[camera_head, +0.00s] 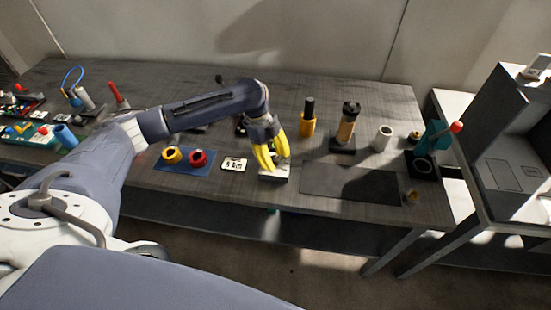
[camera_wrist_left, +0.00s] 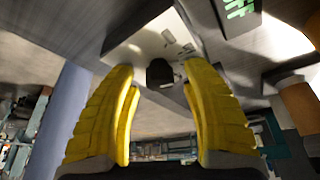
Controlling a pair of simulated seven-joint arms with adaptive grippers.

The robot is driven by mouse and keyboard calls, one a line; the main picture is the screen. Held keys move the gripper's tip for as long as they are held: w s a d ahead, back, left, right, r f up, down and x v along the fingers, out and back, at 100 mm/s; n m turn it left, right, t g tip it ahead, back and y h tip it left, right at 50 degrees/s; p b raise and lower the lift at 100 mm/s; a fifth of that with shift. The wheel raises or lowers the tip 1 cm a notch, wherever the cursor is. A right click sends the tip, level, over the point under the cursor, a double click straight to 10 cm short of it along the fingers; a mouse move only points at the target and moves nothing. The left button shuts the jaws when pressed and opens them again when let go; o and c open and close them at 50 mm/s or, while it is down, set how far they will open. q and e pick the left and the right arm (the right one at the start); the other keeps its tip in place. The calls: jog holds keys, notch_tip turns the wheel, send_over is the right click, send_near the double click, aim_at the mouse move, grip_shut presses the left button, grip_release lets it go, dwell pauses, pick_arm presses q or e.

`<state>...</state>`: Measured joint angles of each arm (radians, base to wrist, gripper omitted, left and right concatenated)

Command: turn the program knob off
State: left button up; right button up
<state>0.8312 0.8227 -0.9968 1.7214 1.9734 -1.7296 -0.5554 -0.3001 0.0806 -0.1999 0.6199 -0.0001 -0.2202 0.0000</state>
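The program knob (camera_wrist_left: 160,72) is a small dark knob on a pale control box (camera_wrist_left: 150,42) in the left wrist view. In the head view the box (camera_head: 276,179) sits near the table's front edge, and my gripper's fingers hide the knob. My left gripper (camera_head: 270,162) has yellow fingers and points down over the box. In the left wrist view its two fingers stand apart, with the knob showing in the gap between them. I cannot tell if they touch the knob. My right gripper is not in view.
A small white label plate (camera_head: 234,164) and a blue mat (camera_head: 184,161) with a yellow and a red ring lie left of the box. A dark mat (camera_head: 350,184) lies right. Behind stand a yellow bottle (camera_head: 308,120), a brown-and-black bottle (camera_head: 347,124) and a white cylinder (camera_head: 381,138).

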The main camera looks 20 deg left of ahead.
pick_arm(q)
grip_shut()
jog(key=n+t, duration=0.1)
jog(key=n, duration=0.2)
jog(key=shift+n, duration=0.4)
dwell(0.3)
jog(key=shift+o, duration=0.7)
grip_release()
jog(key=shift+r, duration=0.1)
